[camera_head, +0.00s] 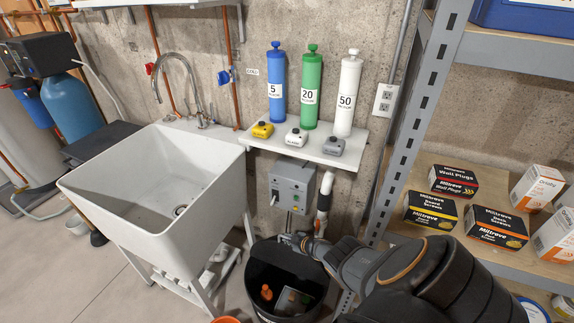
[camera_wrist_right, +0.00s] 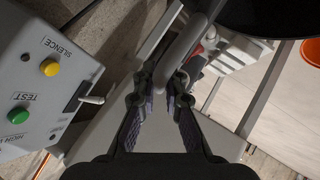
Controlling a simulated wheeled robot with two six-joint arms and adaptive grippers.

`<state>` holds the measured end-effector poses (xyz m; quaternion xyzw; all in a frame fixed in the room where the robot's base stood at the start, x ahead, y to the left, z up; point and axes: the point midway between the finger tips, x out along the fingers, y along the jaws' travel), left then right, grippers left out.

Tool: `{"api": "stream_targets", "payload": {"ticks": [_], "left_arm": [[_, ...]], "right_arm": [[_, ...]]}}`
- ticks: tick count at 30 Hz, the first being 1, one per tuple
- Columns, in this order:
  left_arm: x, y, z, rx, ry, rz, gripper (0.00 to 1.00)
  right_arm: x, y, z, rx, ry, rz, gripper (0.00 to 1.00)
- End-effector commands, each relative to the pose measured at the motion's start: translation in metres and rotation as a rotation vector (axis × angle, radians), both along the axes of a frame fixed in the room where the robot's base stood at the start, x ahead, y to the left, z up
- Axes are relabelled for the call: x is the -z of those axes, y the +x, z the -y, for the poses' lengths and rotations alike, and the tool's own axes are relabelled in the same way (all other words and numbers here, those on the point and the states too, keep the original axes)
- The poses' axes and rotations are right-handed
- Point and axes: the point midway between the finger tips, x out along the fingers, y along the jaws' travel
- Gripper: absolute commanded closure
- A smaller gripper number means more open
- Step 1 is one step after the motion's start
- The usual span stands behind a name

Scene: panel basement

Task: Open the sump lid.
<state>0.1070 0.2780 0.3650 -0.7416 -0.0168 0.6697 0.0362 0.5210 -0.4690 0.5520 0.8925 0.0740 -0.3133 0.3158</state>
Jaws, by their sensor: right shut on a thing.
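The sump (camera_head: 262,303) is at the bottom middle of the head view. It is open on the near side, with an orange float (camera_head: 266,292) and a grey part (camera_head: 292,299) showing inside. The black lid (camera_head: 275,258) seems to stand raised behind the opening; its exact angle is hard to tell. My right gripper (camera_head: 292,240) is at the top of the lid, its fingertips small in this view. In the right wrist view it (camera_wrist_right: 178,78) is shut on a grey loop handle (camera_wrist_right: 184,40), probably the lid's. My left gripper is not in view.
A control box (camera_head: 291,185), with buttons and a toggle in the wrist view, is on the wall close behind. A white sink (camera_head: 150,205) stands left. A shelf (camera_head: 177,0) holds nothing I can make out. A metal rack (camera_head: 425,90) with several boxes stands right, close to my arm.

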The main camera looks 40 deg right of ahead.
Motion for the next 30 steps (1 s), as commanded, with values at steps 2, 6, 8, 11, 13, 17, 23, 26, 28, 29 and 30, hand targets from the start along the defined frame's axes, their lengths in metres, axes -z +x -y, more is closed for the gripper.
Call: {"api": "stream_targets", "payload": {"ticks": [2,6,8,11,13,17,23,26,28,29,30], "left_arm": [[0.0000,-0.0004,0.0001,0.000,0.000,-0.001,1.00],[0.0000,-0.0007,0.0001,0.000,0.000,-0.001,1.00],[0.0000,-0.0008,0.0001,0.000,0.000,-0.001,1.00],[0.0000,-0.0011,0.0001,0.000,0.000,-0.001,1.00],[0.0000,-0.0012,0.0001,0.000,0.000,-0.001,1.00],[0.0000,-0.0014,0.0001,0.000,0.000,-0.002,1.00],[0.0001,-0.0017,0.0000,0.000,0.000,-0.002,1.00],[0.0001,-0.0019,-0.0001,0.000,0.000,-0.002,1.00],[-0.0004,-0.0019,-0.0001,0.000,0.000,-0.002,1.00],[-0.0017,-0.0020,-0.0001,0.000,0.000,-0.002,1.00],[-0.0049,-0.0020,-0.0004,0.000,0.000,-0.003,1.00]], "right_arm": [[-0.0011,0.0016,-0.0005,-0.002,-0.001,0.003,1.00],[-0.0013,0.0016,-0.0003,-0.002,-0.001,0.003,1.00],[-0.0014,0.0017,-0.0002,-0.002,-0.002,0.003,0.85],[-0.0012,0.0013,0.0000,-0.001,-0.002,0.003,0.71],[-0.0009,0.0010,0.0001,-0.001,-0.002,0.003,0.67],[-0.0008,0.0007,0.0004,-0.001,-0.002,0.001,0.67],[-0.0005,0.0004,0.0005,-0.001,-0.002,0.000,0.67],[-0.0005,0.0003,0.0006,-0.001,-0.002,0.000,0.67],[-0.0010,0.0003,0.0002,0.001,-0.001,0.001,0.67],[-0.0018,0.0006,-0.0007,0.003,0.003,0.001,0.67],[-0.0041,0.0012,-0.0033,0.010,0.012,0.000,0.67]]}}
